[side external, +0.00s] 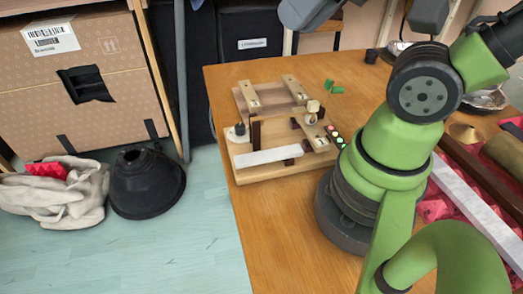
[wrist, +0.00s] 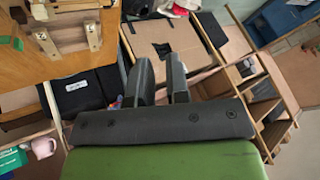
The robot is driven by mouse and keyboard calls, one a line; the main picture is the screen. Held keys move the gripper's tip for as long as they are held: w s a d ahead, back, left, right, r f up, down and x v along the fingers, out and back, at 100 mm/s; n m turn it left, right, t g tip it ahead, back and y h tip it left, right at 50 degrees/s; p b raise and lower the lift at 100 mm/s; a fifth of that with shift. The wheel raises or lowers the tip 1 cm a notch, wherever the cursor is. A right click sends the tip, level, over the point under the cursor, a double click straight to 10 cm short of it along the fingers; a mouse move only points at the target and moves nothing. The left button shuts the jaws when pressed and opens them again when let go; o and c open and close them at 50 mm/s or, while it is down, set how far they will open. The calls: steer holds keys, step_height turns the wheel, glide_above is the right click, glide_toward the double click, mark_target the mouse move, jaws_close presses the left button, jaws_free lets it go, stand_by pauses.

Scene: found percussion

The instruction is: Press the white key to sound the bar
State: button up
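The white key (side external: 268,157) is a long pale bar lying along the front of a wooden instrument (side external: 283,172) on the table. Behind it on the instrument are a wooden bar (side external: 270,97) between two pale rails, dark wooden posts and a small cream block (side external: 313,106). Part of the instrument also shows at the top left of the wrist view (wrist: 62,8). My gripper (wrist: 161,78) shows two dark fingers with a clear gap between them and nothing held. It is well away from the key. In the side view the fingertips are not seen.
The wooden table (side external: 225,78) is clear to the left of the instrument. Small green blocks (side external: 336,88) lie behind it. Coloured buttons (side external: 336,136) sit at its right end, close to my arm. A cardboard box (side external: 90,85) and a black cone (side external: 146,184) stand off the table.

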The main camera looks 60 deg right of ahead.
steer(key=shift+w+f+n, duration=0.2)
steer(key=shift+w+n, duration=0.2)
jaws_close()
steer(key=n+g+h, duration=0.2)
steer(key=n+g, duration=0.5)
steer(key=n, duration=0.5)
glide_above(243, 160)
step_height(243, 160, down, 12)
steer(key=shift+r, duration=0.25)
step_height(243, 160, down, 14)
steer(key=shift+f, duration=0.1)
